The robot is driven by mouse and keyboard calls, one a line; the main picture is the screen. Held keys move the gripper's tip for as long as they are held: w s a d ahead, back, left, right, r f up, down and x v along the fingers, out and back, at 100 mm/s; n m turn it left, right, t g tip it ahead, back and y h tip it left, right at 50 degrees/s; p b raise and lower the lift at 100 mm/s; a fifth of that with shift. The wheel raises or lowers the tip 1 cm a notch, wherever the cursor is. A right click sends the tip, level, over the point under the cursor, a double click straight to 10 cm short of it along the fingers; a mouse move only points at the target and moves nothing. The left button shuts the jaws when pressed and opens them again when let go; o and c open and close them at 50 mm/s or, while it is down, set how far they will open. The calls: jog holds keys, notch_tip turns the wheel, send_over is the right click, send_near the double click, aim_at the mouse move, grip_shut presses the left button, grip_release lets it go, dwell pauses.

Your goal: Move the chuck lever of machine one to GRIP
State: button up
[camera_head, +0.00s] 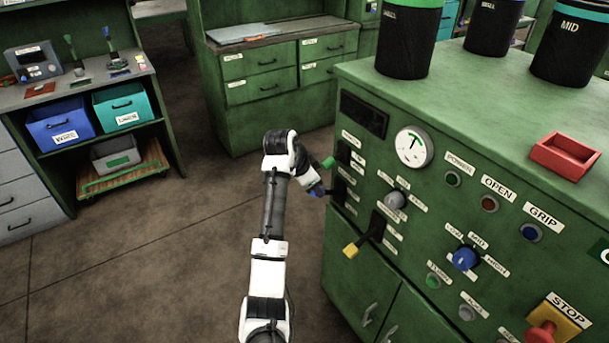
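The green machine (398,263) stands at the right with its control face toward me. Three levers stick out of slots on its left part: one with a green knob (328,162), one with a blue knob (316,189) and one with a yellow knob (351,250). Their small labels are too blurred to read, so I cannot tell which is the chuck lever. A larger GRIP label (543,215) sits above a blue button (531,233). My gripper (312,184) is at the blue knob, seen from behind. Its fingers are mostly hidden, and I cannot tell whether they hold the knob.
A round gauge (413,146), a blue rotary knob (465,259) and a red stop button (540,333) are on the machine face. Black canisters (408,45) and a red tray (564,156) stand on top. A shelf bench (75,80) is at left. Floor between is clear.

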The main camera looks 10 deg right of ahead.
jog(key=b+v, duration=0.1)
jog(key=v, duration=0.7)
jog(key=shift+r, duration=0.1)
